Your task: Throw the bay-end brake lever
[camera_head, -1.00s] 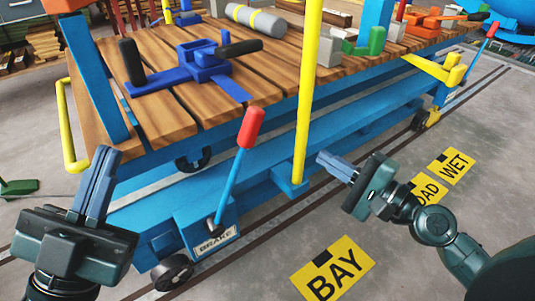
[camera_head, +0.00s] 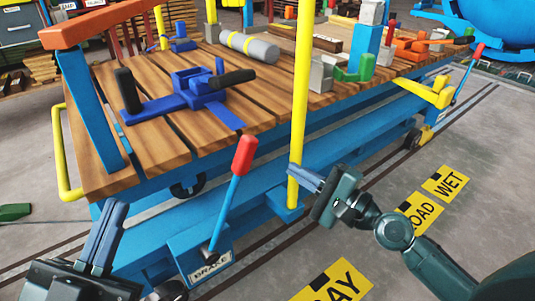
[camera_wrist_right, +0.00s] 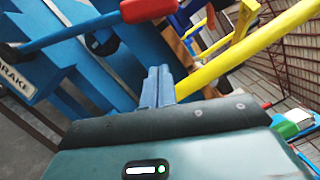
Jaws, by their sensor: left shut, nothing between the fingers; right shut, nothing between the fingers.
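The near brake lever (camera_head: 231,195) has a blue shaft and a red grip, and rises from a blue box with a BRAKE label (camera_head: 210,268) at the cart's near end. It leans up and to the right. In the right wrist view the red grip (camera_wrist_right: 148,9) is at the top, left of the fingers. My right gripper (camera_head: 297,175) is shut and empty, right of the red grip and apart from it, close to the yellow post. Its closed fingers show in the right wrist view (camera_wrist_right: 158,82). My left gripper (camera_head: 113,212) is shut and empty, left of the lever, before the cart's side.
The yellow post (camera_head: 299,110) stands beside my right fingers. The wooden cart deck (camera_head: 165,140) carries a blue clamp (camera_head: 195,88) and a grey cylinder (camera_head: 248,46). A second red-tipped lever (camera_head: 468,72) is at the far end. Floor plates read BAY (camera_head: 335,285), LOAD and WET.

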